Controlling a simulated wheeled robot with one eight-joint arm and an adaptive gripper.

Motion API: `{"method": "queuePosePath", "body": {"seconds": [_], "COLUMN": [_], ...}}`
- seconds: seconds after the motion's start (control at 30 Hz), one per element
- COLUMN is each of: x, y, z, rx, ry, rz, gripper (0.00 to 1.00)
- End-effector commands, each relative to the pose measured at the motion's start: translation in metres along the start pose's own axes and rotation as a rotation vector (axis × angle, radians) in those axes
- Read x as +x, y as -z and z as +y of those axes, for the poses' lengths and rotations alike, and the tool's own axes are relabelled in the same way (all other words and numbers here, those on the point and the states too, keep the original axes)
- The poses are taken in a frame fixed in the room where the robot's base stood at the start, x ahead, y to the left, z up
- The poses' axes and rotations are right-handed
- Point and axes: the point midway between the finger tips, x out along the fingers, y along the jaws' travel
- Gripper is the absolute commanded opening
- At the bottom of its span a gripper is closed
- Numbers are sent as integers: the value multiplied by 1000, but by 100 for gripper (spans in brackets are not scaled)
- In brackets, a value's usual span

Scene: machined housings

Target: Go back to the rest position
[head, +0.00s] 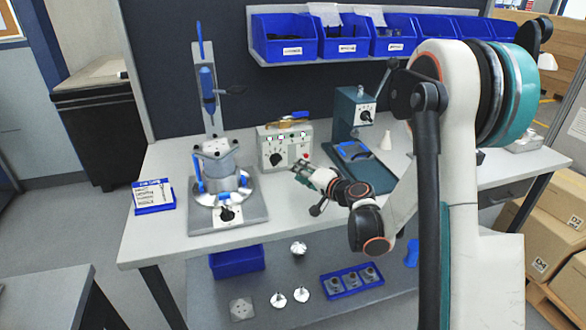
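My arm reaches in from the right, and my gripper (300,168) hangs over the middle of the workbench (265,208). It is in front of the grey control box (287,146) and to the right of the fixture with a round base (218,187). The fingers are small and seen at an angle, so I cannot tell whether they are open or shut. I see no part clearly held. A metal housing (215,150) sits on top of the fixture.
A green press (352,120) stands behind my gripper to the right. Blue bins (286,38) line the shelf above. A blue card tray (153,196) lies at left. The lower shelf holds a blue tray of parts (352,282) and loose metal pieces. Boxes (540,240) stand at right.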

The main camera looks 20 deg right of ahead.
Motion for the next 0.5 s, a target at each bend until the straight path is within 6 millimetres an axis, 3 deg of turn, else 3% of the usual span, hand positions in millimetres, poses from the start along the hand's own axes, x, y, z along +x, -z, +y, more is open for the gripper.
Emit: {"method": "queuePosePath", "body": {"seconds": [0.13,0.5], "x": [-9,-10], "y": [0,0], "z": [0,0], "rx": [-1,-1], "ry": [0,0], "rz": [0,0], "gripper": [31,31]}}
